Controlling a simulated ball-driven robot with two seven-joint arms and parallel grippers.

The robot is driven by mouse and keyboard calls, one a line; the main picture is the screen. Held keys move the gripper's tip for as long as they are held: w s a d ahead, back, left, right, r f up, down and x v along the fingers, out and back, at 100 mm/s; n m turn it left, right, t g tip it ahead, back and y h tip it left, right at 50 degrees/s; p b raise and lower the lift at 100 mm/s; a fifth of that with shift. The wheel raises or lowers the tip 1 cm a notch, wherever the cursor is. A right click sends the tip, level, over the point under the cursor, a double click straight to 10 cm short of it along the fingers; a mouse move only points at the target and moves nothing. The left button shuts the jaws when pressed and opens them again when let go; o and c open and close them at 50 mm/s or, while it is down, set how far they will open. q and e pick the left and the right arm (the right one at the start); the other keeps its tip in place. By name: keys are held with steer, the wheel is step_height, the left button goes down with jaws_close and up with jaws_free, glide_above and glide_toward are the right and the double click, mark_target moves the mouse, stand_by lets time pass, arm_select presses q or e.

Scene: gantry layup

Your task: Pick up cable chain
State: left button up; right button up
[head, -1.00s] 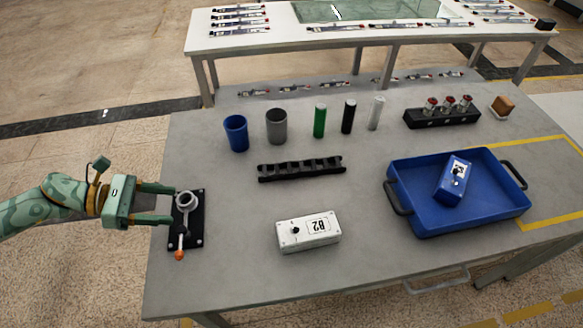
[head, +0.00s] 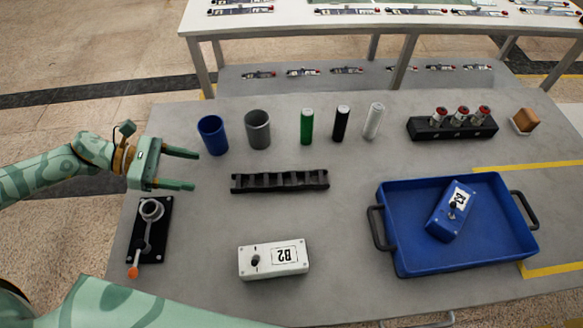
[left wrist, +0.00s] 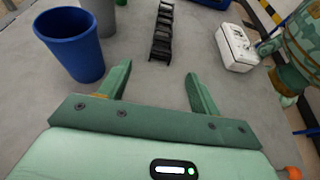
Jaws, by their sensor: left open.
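The cable chain (head: 280,181) is a black ribbed strip lying flat on the grey table, left of centre in the head view. In the left wrist view the chain (left wrist: 161,32) lies ahead of the fingers, seen end-on. My left gripper (head: 197,170) is open and empty. It is left of the chain, a short way from its left end, and does not touch it. Its fingertips also show in the left wrist view (left wrist: 158,77), spread apart with bare table between them. My right gripper is out of view; a green arm part of mine crosses the bottom left.
A blue cup (head: 212,136) and a grey cup (head: 257,130) stand behind the chain. A white B2 box (head: 273,259) lies in front of it. A lever plate (head: 164,243) sits front left. A blue tray (head: 397,262) holding a blue box (head: 451,211) is at right.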

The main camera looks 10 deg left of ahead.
arm_select(q)
glide_toward(250, 180)
steer(key=x, duration=0.4)
steer(key=shift+f, duration=0.2)
steer(key=shift+w+d+f, duration=0.1)
steer(key=shift+d+f, duration=0.15)
steer(key=shift+d, duration=0.35)
steer(key=x, duration=0.4)
steer(key=shift+w+r, duration=0.1)
steer(key=shift+r, duration=0.1)
steer(key=shift+w+d+f, duration=0.1)
steer(key=shift+d+f, duration=0.15)
steer(key=shift+d, duration=0.15)
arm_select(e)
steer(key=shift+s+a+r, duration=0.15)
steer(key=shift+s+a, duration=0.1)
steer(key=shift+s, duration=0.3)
arm_select(q)
steer(key=c, duration=1.1)
steer(key=shift+c, duration=0.2)
steer(key=shift+r, duration=0.1)
